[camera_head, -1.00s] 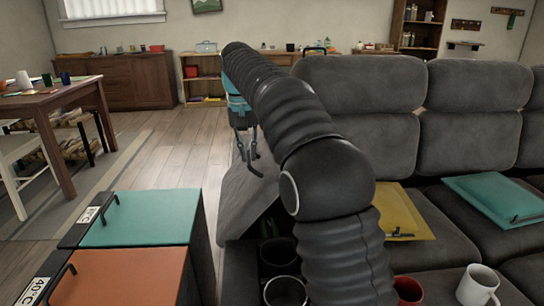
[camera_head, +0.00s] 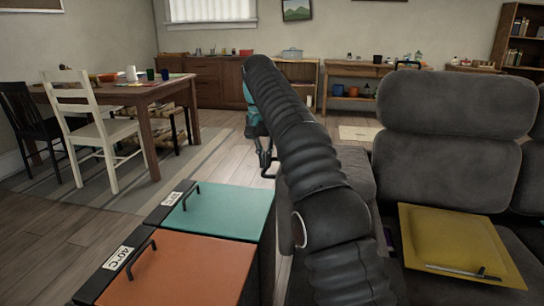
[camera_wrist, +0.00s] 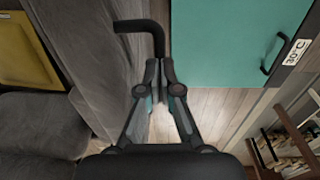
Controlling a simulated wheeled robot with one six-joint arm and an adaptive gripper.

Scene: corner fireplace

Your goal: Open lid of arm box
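The arm box is the grey padded arm of the sofa, and its grey top (camera_head: 352,165) shows beside my arm in the head view. In the wrist view the grey side surface (camera_wrist: 92,60) runs down left of my fingers. A black bent handle (camera_wrist: 134,26) juts from it. My gripper (camera_wrist: 160,66) has its fingers close together around the handle's bar, with part of the bar hidden between them. In the head view my gripper (camera_head: 265,158) is beyond the coloured boxes, left of the sofa arm. How far the lid stands open is not clear, since my arm covers much of it.
A teal-lidded box (camera_head: 222,210) and an orange-lidded box (camera_head: 185,270) stand at left front. A yellow panel with a handle (camera_head: 455,240) lies on the sofa seat. A table (camera_head: 120,95) and white chair (camera_head: 100,130) stand at left. Bare floor lies between.

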